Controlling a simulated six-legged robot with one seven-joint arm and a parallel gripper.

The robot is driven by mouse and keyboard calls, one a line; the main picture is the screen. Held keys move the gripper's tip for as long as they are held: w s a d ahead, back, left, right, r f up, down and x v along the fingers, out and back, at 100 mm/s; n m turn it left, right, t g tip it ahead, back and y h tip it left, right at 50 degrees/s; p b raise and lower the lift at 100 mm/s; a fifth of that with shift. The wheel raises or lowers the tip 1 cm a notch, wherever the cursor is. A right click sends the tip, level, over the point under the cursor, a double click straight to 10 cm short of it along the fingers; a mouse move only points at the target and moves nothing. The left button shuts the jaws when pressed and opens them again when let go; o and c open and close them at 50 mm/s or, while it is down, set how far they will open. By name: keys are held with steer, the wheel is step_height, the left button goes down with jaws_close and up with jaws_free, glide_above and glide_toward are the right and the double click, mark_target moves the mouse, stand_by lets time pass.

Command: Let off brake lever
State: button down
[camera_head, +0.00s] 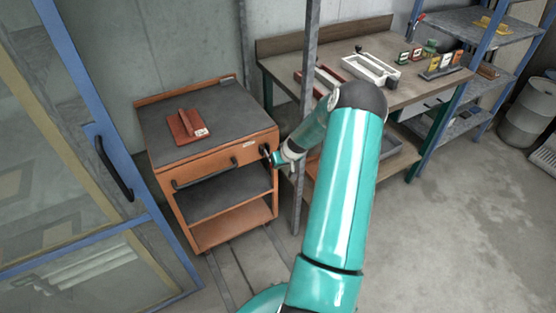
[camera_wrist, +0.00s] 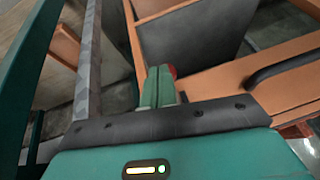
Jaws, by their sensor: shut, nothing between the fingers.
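An orange cart (camera_head: 262,143) with a dark top stands left of centre in the head view. My gripper (camera_head: 276,158) is at the cart's front right corner, beside a small dark part (camera_head: 265,150) there. In the wrist view my gripper's green fingers (camera_wrist: 159,86) are together with nothing between them. A small red tip (camera_wrist: 172,70) shows just behind the fingertips, mostly hidden by them. It may be the brake lever's end, but I cannot tell, nor whether the fingers touch it. The cart's orange frame (camera_wrist: 222,77) and black handle (camera_wrist: 285,66) lie to the right.
A red-brown tool (camera_head: 187,126) lies on the cart top. A grey post (camera_head: 305,120) stands close right of the cart. A workbench (camera_head: 335,55) with several items is behind. A blue-framed door (camera_head: 118,165) is at left.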

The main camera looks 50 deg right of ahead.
steer(key=shift+w+f, duration=0.1)
steer(key=shift+f, duration=1.15)
